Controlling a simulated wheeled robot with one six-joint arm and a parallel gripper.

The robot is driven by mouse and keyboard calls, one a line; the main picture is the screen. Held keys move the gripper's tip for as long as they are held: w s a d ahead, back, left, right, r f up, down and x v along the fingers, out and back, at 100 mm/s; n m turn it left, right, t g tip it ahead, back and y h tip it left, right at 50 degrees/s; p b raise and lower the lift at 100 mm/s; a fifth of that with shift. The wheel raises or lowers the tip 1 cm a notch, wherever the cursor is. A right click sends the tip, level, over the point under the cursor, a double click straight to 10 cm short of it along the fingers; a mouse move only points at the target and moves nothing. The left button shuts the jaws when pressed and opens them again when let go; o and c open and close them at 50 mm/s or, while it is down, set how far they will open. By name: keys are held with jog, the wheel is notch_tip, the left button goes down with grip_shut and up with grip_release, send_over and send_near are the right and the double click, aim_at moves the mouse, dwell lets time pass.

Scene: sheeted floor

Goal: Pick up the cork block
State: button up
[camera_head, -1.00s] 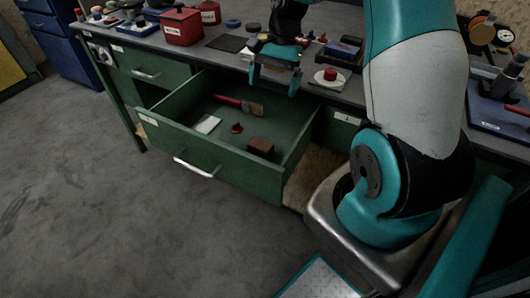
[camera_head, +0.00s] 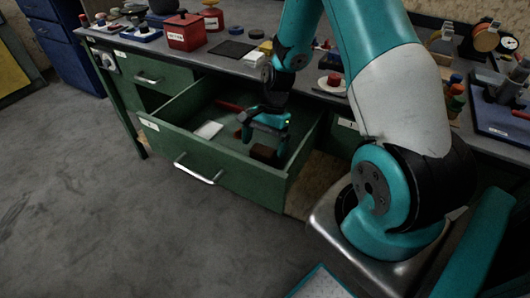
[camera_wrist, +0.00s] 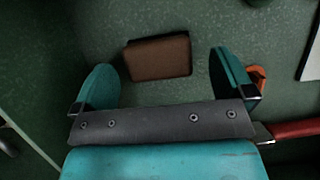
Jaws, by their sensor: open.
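The cork block (camera_head: 264,153) is a small brown block lying on the floor of the open green drawer (camera_head: 236,178), near its front right. In the wrist view the cork block (camera_wrist: 158,57) lies ahead of and between my two teal fingers, apart from both. My gripper (camera_head: 263,143) is open and empty, pointing down into the drawer, above and close to the block. In the wrist view my gripper (camera_wrist: 164,82) shows its fingers spread wider than the block.
A white card (camera_head: 208,130) and a red-handled brush (camera_head: 229,106) also lie in the drawer. An orange-red piece (camera_wrist: 256,78) is close beside my right finger in the wrist view. The drawer walls surround my gripper; the bench top (camera_head: 220,60) holds many items.

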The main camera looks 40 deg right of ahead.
aim_at(263, 149)
jog(key=shift+x, duration=1.2)
jog(key=c, duration=1)
jog(key=shift+o, duration=0.2)
notch_tip(263, 149, up, 20)
jog(key=p, duration=0.2)
jog(key=shift+p, duration=0.35)
